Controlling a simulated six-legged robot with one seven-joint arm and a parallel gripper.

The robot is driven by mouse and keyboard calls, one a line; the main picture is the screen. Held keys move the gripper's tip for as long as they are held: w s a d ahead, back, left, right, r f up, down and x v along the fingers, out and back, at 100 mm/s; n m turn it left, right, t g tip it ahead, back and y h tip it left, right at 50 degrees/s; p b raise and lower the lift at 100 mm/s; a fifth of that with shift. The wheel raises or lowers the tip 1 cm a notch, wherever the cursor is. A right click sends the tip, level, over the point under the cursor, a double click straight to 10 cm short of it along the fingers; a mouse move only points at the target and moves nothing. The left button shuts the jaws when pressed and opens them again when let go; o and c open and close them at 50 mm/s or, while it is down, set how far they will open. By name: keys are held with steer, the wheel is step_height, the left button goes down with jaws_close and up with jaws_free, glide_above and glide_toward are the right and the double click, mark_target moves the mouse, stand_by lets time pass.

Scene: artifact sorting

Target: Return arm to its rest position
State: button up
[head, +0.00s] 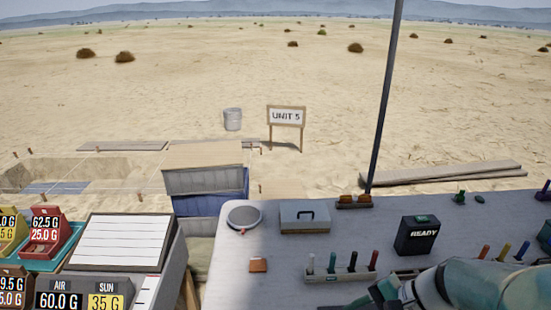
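My arm shows at the lower right, a pale grey-green rounded link low over the right part of the grey table (250,285). Its narrow end points left, where a small green part and dark pieces show at the bottom edge, past the rack of markers. This end is partly cut off by the frame. I cannot make out my gripper's fingers, nor whether they hold anything.
A tall dark pole (384,100) stands behind. Labelled bins (45,232) and a white board (120,242) are left.

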steer(key=s+a+r+n+t+h, duration=0.2)
steer(key=s+r+n+t+h, duration=0.1)
steer(key=r+n+h, duration=0.4)
step_height(320, 180, up, 4)
steer(key=s+n, duration=0.1)
steer(key=n, duration=0.2)
steer(key=shift+a+n+t+h, duration=0.15)
steer(key=shift+n+t+h, duration=0.15)
steer(key=shift+n+h, duration=0.1)
steer(key=shift+s, duration=0.1)
stand_by(1.5)
